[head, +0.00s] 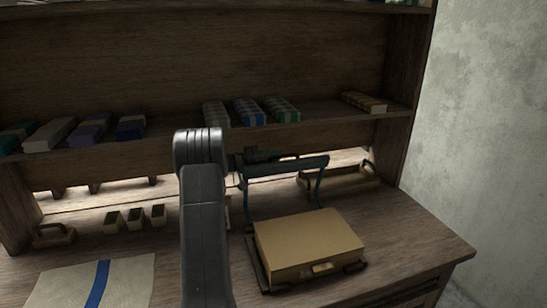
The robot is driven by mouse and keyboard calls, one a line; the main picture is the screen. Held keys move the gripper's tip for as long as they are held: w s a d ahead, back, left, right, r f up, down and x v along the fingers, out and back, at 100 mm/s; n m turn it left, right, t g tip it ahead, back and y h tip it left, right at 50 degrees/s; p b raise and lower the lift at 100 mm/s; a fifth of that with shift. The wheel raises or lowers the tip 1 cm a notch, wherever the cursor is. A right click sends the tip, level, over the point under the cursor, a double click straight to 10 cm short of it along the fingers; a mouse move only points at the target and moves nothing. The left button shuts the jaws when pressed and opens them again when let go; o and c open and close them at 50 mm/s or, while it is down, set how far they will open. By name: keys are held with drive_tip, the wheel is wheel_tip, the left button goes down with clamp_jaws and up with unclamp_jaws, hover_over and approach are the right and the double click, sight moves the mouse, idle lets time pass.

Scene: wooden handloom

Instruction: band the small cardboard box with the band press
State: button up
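A tan cardboard box (308,243) lies flat on a dark low base (262,277) on the right part of the bench. A small pale tab shows on its front face. A dark green frame (290,166), which looks like the band press, stands just behind the box, with a crossbar above two uprights. I cannot tell whether its foot joins the base. No band is visible around the box. My grey arm rises in front, left of the box and press. My gripper does not show; the arm hides part of the bench behind it.
A shelf (330,112) above the bench holds bundles in blue, green and grey. A pale cloth with a blue stripe (97,285) lies at front left. Small blocks (135,218) and a handled wooden piece (338,180) stand at the back. Bench right of the box is clear.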

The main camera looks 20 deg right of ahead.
clamp_jaws()
drive_tip(key=shift+s+f, duration=0.1)
